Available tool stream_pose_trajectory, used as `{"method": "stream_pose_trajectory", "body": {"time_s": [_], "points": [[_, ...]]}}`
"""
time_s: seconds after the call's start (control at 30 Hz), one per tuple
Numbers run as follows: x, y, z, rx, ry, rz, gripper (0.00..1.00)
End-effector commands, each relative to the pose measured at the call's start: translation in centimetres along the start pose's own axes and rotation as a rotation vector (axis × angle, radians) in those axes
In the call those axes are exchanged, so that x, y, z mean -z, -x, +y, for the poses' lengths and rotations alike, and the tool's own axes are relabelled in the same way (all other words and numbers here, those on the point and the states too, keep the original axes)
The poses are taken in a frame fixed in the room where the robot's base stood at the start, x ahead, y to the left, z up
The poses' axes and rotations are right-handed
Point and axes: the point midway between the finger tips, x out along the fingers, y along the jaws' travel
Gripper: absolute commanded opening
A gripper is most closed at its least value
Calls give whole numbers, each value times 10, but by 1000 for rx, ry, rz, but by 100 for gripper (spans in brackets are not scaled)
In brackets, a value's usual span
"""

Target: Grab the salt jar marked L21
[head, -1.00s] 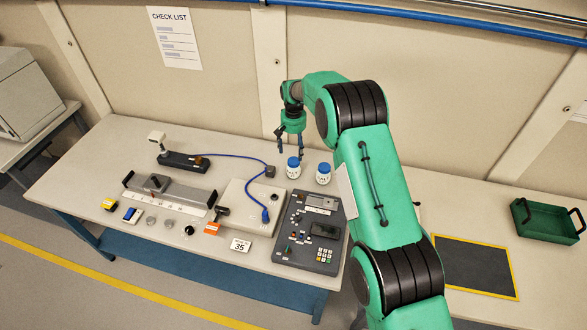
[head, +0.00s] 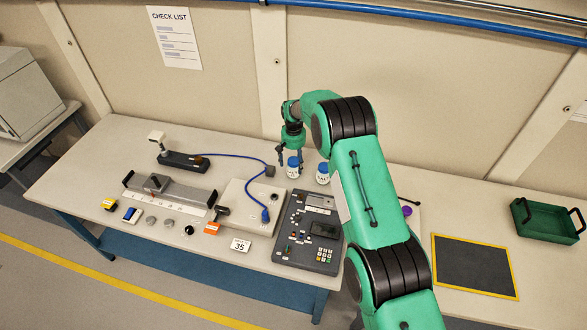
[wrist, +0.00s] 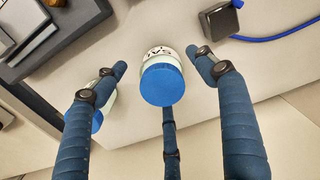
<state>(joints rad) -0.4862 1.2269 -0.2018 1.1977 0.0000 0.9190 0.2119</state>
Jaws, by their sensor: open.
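Two white salt jars with blue lids stand on the bench. The left jar (head: 292,170) is under and between the fingers of my gripper (head: 292,158). In the wrist view this jar (wrist: 163,80) sits between the spread fingers of my open gripper (wrist: 158,62), its label partly showing "SAL". The right jar (head: 323,176) stands just beside it and is partly hidden behind a finger in the wrist view (wrist: 98,120). Neither jar's code is readable, so I cannot tell which is L21.
A grey control box (head: 309,232) stands in front of the jars. A blue cable (head: 240,162) and its dark block (head: 270,171) lie to their left. A purple-topped item (head: 407,211) shows beside my arm. A green tray (head: 545,220) and yellow-edged dark mat (head: 475,267) lie right.

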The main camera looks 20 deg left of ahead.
Motion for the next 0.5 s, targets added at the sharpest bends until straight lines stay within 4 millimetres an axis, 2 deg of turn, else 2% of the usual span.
{"method": "stream_pose_trajectory", "body": {"time_s": [0.3, 0.5], "points": [[0, -1, 0, 0, 0, 0, 71], [1, -10, 0, 0, 0, 0, 71]]}}
